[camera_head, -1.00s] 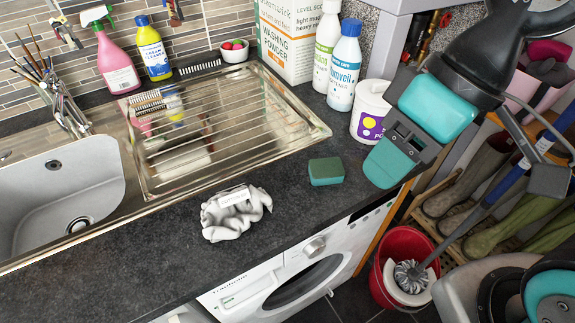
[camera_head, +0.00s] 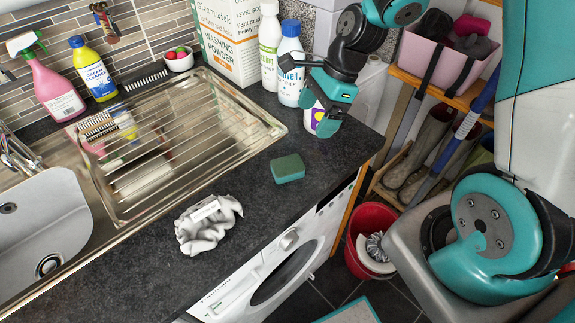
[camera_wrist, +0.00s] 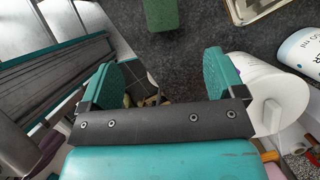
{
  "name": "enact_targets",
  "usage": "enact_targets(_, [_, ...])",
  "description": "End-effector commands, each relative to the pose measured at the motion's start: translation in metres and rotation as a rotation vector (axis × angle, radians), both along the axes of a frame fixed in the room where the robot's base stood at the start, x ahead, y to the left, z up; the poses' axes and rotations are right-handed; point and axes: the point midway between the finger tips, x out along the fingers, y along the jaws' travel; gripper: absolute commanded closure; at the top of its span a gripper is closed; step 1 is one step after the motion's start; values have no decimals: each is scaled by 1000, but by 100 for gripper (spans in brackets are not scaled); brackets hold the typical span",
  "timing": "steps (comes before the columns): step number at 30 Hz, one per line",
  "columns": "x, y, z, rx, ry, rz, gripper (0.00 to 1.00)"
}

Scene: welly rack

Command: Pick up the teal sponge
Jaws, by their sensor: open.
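The teal sponge (camera_head: 288,168) lies flat on the dark worktop (camera_head: 262,215), right of the grey cloth and in front of the metal drainer. It also shows in the wrist view as a green block (camera_wrist: 161,14), cut by the top edge, beyond my fingers and between their lines. My gripper (camera_head: 319,114) is open and empty. It is up and to the right of the sponge in the head view, pointing down in front of the white tub. In the wrist view its two teal fingers (camera_wrist: 160,82) stand wide apart, with the worktop edge below.
A crumpled grey cloth (camera_head: 208,224) lies left of the sponge. A white tub with a purple label (camera_head: 318,122) and bottles (camera_head: 289,62) stand close behind my gripper. A washing machine (camera_head: 270,278) and red bucket (camera_head: 368,240) are below. The worktop around the sponge is clear.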

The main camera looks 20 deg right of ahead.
Motion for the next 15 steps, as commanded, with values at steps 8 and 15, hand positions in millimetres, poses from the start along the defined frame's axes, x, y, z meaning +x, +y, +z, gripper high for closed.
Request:
enact_targets(8, [0, 26, -58, 1, 6, 7, 12])
enact_targets(15, [2, 39, -91, -1, 2, 7, 12])
